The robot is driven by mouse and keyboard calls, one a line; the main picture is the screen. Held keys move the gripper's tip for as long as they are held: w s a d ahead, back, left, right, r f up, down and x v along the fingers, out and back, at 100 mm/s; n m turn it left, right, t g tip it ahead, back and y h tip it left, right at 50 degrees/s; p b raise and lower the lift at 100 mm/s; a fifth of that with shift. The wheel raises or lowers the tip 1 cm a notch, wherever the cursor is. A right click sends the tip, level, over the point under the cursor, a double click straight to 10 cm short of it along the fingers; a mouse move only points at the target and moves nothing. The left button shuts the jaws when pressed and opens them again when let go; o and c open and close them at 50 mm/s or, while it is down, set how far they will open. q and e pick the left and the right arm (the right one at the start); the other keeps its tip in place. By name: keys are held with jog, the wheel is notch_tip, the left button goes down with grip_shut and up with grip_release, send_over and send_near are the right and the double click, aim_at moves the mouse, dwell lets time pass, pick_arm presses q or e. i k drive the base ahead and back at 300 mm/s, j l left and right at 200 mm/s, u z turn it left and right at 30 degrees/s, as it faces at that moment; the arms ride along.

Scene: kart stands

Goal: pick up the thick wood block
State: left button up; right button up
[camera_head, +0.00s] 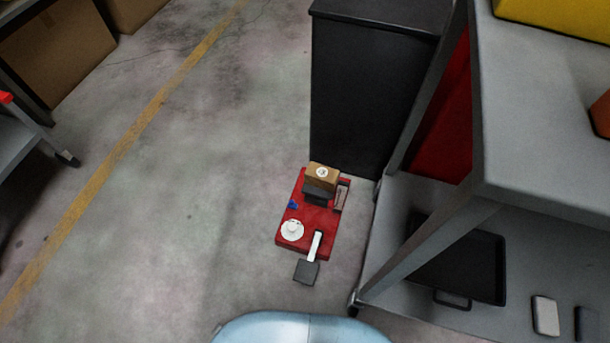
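A brown block (322,176) with a pale round mark on its side is at the far end of a red board or tray (318,240) on the floor. It looks like the thick wood block, but it is too small to be sure of its material. It seems to rest on or just behind a dark item (316,196), and I cannot tell which. Neither of my grippers shows in the head view.
A black cabinet (370,90) stands behind; a grey shelf cart (540,150) stands right.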

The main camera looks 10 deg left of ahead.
aim_at(318, 175)
jog(key=j, duration=0.4)
jog(key=i+j+z, duration=0.1)
jog(key=j, duration=0.3)
jog(key=i+j, duration=0.2)
jog(key=j, duration=0.15)
jog(key=i+j+z, duration=0.15)
jog(key=j, duration=0.25)
jog(key=i+j, duration=0.15)
